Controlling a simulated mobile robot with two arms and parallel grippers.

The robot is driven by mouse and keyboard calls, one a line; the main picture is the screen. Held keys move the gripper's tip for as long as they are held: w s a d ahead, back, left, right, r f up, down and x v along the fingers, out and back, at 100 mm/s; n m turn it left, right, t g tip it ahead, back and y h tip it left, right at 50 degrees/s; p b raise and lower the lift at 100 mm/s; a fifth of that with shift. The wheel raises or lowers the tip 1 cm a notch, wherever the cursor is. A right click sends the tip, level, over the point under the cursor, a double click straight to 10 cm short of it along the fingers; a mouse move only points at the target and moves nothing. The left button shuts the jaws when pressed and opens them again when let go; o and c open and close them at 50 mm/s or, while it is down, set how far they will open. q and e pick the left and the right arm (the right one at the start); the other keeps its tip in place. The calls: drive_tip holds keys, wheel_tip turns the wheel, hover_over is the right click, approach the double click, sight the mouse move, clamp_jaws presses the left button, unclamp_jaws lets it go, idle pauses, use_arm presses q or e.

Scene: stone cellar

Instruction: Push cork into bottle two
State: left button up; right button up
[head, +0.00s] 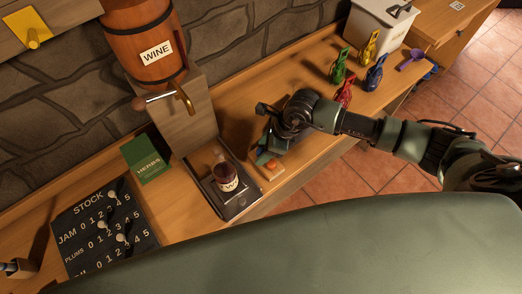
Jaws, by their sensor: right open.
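No cork can be made out for sure. Several small coloured bottle-like items stand at the counter's far right: a green one (338,67), a yellow one (369,47), a blue one (374,74) and a red one (345,92). I cannot tell which is bottle two. My right gripper (264,154) reaches in from the right, low over the counter left of these items. It is open, and its fingers are small and partly hidden by its own wrist. A small orange item (272,166) lies just beside it. My left gripper is not in view.

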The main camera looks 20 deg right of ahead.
drive_tip(key=c, duration=1)
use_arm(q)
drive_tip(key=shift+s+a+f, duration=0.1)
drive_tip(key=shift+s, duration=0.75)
use_arm(e)
clamp_jaws()
